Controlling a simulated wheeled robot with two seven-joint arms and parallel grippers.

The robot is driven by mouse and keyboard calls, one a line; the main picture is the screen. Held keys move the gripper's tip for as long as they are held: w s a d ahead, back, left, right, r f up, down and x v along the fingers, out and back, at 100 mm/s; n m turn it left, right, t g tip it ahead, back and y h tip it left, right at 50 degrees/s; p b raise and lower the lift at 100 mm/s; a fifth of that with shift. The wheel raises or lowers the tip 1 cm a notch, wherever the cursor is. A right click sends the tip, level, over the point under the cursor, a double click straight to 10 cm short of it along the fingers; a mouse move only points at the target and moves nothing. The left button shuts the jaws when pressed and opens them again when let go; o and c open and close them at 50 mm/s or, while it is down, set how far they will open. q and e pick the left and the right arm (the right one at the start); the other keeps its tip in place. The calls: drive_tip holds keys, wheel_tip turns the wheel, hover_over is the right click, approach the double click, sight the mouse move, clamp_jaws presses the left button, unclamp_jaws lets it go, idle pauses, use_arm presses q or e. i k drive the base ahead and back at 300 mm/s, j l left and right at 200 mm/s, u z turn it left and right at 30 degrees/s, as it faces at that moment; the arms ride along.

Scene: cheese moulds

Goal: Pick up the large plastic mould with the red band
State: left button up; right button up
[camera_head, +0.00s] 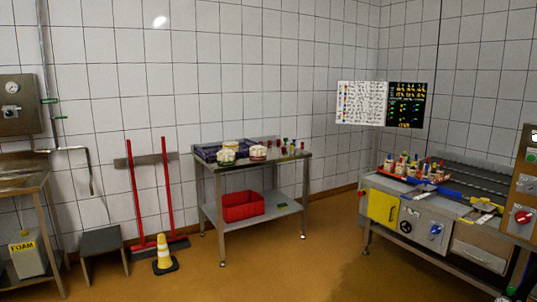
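A white mould with a red band (258,154) stands on the top of a steel table (283,163) against the back wall. A white mould with a green band (226,156) stands just to its left, near a dark blue crate (206,152). The moulds are small in this view, so I cannot tell their material or compare their sizes well. Neither of my grippers shows in the view.
Several small coloured items (291,149) stand at the table's right end. A red crate (243,206) sits on its lower shelf. A cluttered steel bench (465,225) fills the right. The floor (290,275) before the table is clear.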

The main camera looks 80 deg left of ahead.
sight(257, 152)
drive_tip(key=u, duration=2.85)
drive_tip(key=i, duration=3.5)
drive_tip(key=i+j+z, duration=0.15)
drive_tip(key=i, duration=0.35)
drive_tip(key=i+j+z, duration=0.15)
drive_tip(key=i, duration=0.4)
drive_tip(key=i+j+z, duration=0.15)
drive_tip(key=i, duration=0.35)
